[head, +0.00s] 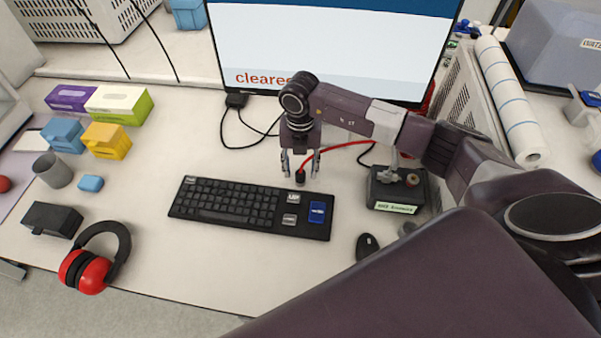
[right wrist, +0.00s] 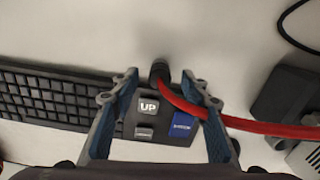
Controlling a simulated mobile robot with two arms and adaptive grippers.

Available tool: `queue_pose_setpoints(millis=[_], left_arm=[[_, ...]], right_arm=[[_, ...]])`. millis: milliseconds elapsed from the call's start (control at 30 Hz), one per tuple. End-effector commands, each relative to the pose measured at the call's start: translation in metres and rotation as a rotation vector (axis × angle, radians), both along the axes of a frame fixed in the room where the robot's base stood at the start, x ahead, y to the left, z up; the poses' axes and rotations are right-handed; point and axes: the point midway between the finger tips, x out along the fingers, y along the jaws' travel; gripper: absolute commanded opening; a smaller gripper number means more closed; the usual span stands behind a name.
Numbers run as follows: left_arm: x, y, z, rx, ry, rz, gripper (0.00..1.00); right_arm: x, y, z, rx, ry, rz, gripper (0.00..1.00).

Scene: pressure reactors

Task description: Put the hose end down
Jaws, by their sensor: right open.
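The red hose (head: 338,146) curves over the white table from the black box side to its black end piece (head: 300,177). The end piece stands on the table just behind the keyboard's right part. My right gripper (head: 300,172) is open above and around the end piece. In the right wrist view the black end piece (right wrist: 159,72) lies between and just beyond my open fingertips (right wrist: 160,78), and the red hose (right wrist: 240,122) runs off to the right past the right finger. I cannot tell whether a finger touches the hose. My left gripper is not in view.
The black keyboard (head: 235,205) lies just in front of the gripper. A labelled black box (head: 397,190) and a mouse (head: 367,246) are to the right. The monitor (head: 330,50) stands behind. Red earmuffs (head: 87,270) and small boxes (head: 106,140) are at left. Table front centre is clear.

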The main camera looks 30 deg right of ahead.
Motion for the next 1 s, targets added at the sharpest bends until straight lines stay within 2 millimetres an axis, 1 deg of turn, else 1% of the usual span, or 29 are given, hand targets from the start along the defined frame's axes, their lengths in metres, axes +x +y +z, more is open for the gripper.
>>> queue_pose_setpoints(millis=[33,100,200,400,767,800,1000], left_arm=[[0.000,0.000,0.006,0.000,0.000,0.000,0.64],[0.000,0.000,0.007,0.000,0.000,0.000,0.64],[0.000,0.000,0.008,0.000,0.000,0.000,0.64],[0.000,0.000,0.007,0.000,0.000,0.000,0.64],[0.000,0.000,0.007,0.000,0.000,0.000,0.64],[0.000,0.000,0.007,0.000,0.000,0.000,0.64],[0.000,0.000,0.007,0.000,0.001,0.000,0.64]], right_arm=[[0.000,0.000,-0.005,0.000,0.002,-0.001,0.42],[0.000,0.000,-0.013,0.000,0.001,-0.002,0.42],[0.000,0.000,-0.018,0.000,-0.001,0.000,0.42],[0.001,-0.001,-0.019,0.000,-0.002,0.001,0.42],[0.001,-0.001,-0.019,0.000,-0.002,0.001,0.02],[0.001,-0.001,-0.019,0.000,-0.002,0.000,0.00],[0.001,-0.001,-0.018,0.000,-0.002,0.000,0.00]])
